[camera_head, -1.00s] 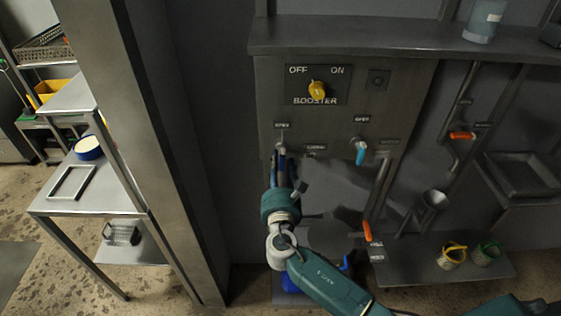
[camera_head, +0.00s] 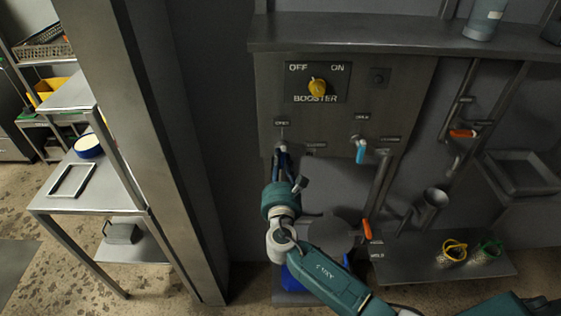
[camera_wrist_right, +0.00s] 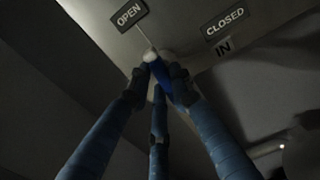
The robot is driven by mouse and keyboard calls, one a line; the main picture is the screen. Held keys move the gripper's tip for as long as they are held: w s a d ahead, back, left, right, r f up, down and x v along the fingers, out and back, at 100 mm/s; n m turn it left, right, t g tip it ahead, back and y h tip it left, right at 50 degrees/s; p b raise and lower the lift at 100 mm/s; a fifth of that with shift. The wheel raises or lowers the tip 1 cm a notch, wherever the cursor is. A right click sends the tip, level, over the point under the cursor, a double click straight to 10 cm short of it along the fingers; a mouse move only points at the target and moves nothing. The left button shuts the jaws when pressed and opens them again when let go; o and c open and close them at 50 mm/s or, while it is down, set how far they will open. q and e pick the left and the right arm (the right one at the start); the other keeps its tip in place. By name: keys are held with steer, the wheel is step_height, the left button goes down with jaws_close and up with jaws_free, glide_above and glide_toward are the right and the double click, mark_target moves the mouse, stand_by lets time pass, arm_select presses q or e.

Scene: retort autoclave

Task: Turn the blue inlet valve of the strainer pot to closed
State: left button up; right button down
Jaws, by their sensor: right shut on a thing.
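The blue inlet valve handle (camera_wrist_right: 161,78) shows in the right wrist view, just below its pale pivot. A thin pale line runs from the pivot up toward the OPEN plate (camera_wrist_right: 129,13). The CLOSED plate (camera_wrist_right: 223,21) and an IN plate (camera_wrist_right: 223,46) sit to the right. My right gripper (camera_wrist_right: 159,84) is shut on the handle, with fingers on both sides of it. In the head view my right gripper (camera_head: 281,160) is under the left label of the panel and mostly hides the handle. My left gripper is not in view.
A second valve with a light blue handle (camera_head: 361,152) hangs to the right on the same panel. A yellow booster knob (camera_head: 317,88) is above. An orange handle (camera_head: 367,229) is lower right. A steel post (camera_head: 150,150) stands left.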

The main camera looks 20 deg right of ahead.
steer(key=m+b, duration=0.3)
steer(key=m, duration=0.1)
steer(key=m+b, duration=0.3)
steer(key=m, duration=0.2)
steer(key=shift+d+f, duration=0.1)
steer(key=shift+d, duration=0.1)
steer(key=m+b, duration=0.2)
steer(key=m, duration=0.1)
steer(key=shift+s+m+b, duration=0.1)
steer(key=shift+m+b, duration=0.2)
steer(key=shift+b, duration=0.05)
steer(key=shift+d+m+b, duration=0.15)
steer(key=shift+m+b, duration=0.9)
steer(key=shift+m, duration=0.85)
steer(key=c, duration=1.5)
jaws_free()
steer(key=shift+c, duration=0.2)
